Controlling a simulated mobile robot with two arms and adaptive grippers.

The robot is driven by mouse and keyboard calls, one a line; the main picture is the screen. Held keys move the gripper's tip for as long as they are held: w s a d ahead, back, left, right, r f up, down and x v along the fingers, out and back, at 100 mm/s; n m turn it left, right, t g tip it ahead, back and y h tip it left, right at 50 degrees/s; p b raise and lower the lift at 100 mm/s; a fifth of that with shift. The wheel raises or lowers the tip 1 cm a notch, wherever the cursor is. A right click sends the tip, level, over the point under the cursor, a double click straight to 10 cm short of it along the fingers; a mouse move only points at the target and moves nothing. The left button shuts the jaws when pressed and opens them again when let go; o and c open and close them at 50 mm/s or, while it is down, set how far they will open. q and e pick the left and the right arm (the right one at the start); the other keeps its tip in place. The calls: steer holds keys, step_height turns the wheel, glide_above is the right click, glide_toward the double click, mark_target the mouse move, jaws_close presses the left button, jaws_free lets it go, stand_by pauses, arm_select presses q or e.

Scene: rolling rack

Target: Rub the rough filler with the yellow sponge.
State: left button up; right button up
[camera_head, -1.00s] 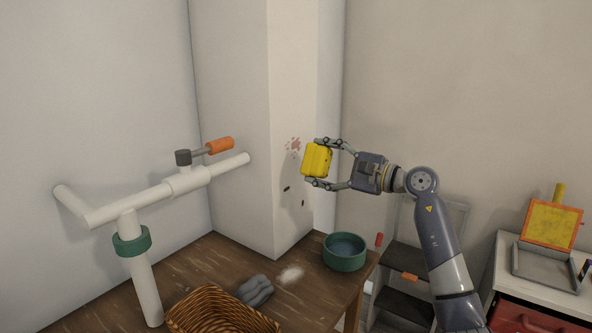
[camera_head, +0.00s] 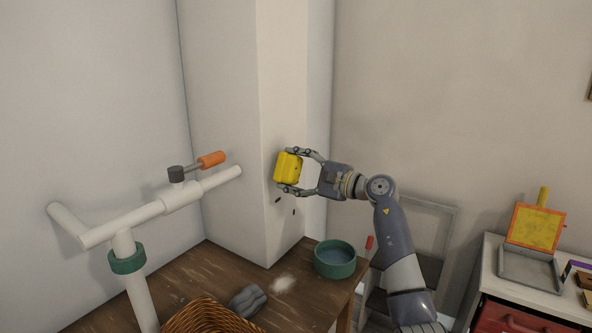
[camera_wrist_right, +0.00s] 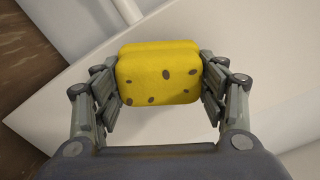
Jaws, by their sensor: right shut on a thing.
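The yellow sponge (camera_head: 288,167) is held in my right gripper (camera_head: 289,170), whose fingers are shut on its two sides. It is in front of the right face of the white column. In the right wrist view, the sponge (camera_wrist_right: 158,73) shows its dark spots between the fingers, with a pale surface beyond it. I cannot tell whether it touches the column. The reddish rough patch on the column does not show now; the sponge is over about that place. Two small dark marks show below the sponge. My left gripper is not in view.
A wooden table (camera_head: 312,290) holds a green bowl (camera_head: 335,268), a wicker basket (camera_head: 205,318), a grey lumpy object (camera_head: 247,300) and pale dust (camera_head: 283,284). White pipes with an orange-handled valve (camera_head: 211,159) stand left. A cabinet (camera_head: 490,268) stands right.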

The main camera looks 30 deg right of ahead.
steer(key=shift+b+x, duration=0.3)
steer(key=shift+x, duration=0.6)
stand_by(0.4)
steer(key=shift+w+d+b, duration=1.45)
steer(key=shift+d+b, duration=0.8)
steer(key=shift+d, duration=1.3)
steer(key=shift+s+a+b, duration=0.45)
steer(key=shift+s+a, duration=0.05)
steer(key=shift+a, duration=0.7)
steer(key=shift+s+a+b, duration=0.4)
steer(key=shift+s+a, duration=0.05)
steer(key=shift+a, duration=0.75)
steer(key=shift+s+a+b, duration=0.45)
steer(key=shift+s+a, duration=0.05)
steer(key=shift+a, duration=0.7)
steer(key=w+d, duration=0.3)
steer(key=d, duration=0.4)
